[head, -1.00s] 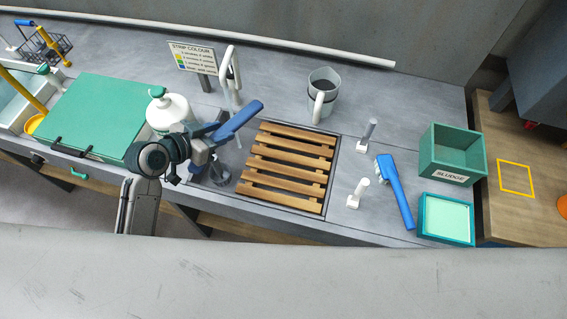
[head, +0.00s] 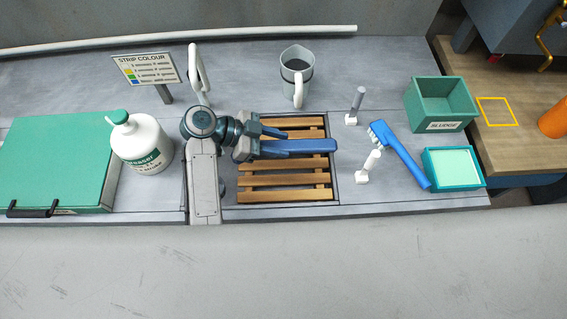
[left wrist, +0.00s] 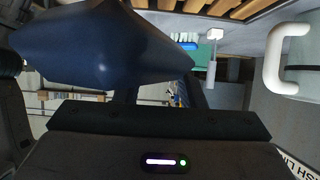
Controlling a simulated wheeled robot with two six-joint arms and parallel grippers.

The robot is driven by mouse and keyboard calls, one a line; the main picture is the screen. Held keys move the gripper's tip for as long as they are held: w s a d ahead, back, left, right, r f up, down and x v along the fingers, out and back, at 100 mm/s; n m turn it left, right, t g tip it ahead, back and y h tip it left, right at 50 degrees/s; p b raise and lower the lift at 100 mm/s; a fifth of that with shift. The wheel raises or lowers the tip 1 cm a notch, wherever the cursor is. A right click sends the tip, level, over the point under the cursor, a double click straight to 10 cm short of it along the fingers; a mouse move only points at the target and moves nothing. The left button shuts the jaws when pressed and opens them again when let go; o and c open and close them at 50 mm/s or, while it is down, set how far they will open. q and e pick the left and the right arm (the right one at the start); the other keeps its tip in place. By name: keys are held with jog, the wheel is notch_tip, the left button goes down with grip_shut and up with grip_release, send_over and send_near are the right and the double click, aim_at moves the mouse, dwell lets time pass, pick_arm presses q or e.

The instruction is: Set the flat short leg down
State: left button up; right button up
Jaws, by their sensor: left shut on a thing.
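A blue flat short leg (head: 305,146) is held by my left gripper (head: 264,140) and points to the right in the head view. It lies across the view over the slatted wooden rack (head: 285,182). I cannot tell whether it touches the slats. My left gripper is shut on its left end, and the jaws partly hide that end. In the left wrist view the leg (left wrist: 105,45) looks dark blue and large, close to the camera. My right gripper is not in view.
Two small white-based posts (head: 353,108) (head: 368,168) and a blue brush (head: 402,155) are right of the rack. A grey jug (head: 297,72) stands behind it. A white bottle (head: 140,145) is left. A green box (head: 440,103) and a shallow tray (head: 428,165) stand at right.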

pick_arm(q)
jog(key=p, duration=0.2)
send_over(277, 166)
notch_tip(277, 166, down, 5)
jog(key=shift+r, duration=0.1)
jog(key=shift+w+f+p, duration=0.1)
jog(key=shift+f+p, duration=0.65)
jog(key=shift+f, duration=1.65)
jog(key=shift+d+f, duration=0.1)
jog(key=o, duration=1.1)
